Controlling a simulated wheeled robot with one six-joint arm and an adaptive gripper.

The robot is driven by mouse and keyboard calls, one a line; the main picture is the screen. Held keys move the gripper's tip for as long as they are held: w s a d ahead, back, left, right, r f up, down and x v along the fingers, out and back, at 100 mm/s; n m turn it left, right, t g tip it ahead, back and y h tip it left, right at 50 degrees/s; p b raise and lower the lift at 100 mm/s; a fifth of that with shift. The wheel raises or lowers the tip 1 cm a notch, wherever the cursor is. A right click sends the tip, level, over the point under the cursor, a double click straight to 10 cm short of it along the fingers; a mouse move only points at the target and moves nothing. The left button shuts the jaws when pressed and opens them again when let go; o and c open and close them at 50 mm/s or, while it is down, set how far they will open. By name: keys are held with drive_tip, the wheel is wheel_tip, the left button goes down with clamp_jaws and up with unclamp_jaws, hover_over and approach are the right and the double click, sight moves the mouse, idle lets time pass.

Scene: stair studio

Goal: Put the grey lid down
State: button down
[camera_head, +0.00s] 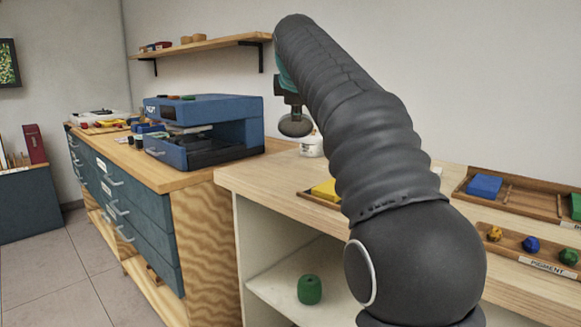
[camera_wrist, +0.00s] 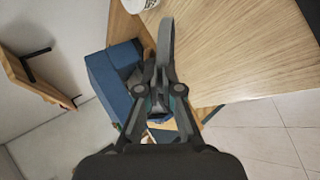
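The grey lid (camera_head: 295,126) hangs from my gripper (camera_head: 290,104) in the head view, above the light wooden counter. In the wrist view the lid (camera_wrist: 166,45) shows as a narrow dark grey disc, nearly edge-on, at the tips of my gripper (camera_wrist: 162,84). The fingers are closed together on it. A white jar (camera_head: 312,146) stands on the counter just below and right of the lid in the head view, apart from it. Part of the jar (camera_wrist: 140,3) shows at the top edge of the wrist view. My arm hides part of the counter.
A blue machine (camera_head: 208,130) stands on the neighbouring cabinet at the left. A yellow block (camera_head: 326,189) lies in a wooden tray partly behind my arm. A pigment tray (camera_head: 540,264) and a tray with a blue block (camera_head: 484,186) are at the right. The counter (camera_head: 270,172) has bare wood.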

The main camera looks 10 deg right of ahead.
drive_tip(key=shift+w+f+b, duration=0.15)
drive_tip(key=shift+f+b, duration=1.85)
drive_tip(key=shift+f, duration=3)
drive_tip(key=c, duration=1.5)
unclamp_jaws()
drive_tip(key=shift+r, duration=0.1)
drive_tip(key=shift+p+v, duration=1.15)
drive_tip(key=shift+v, duration=2.8)
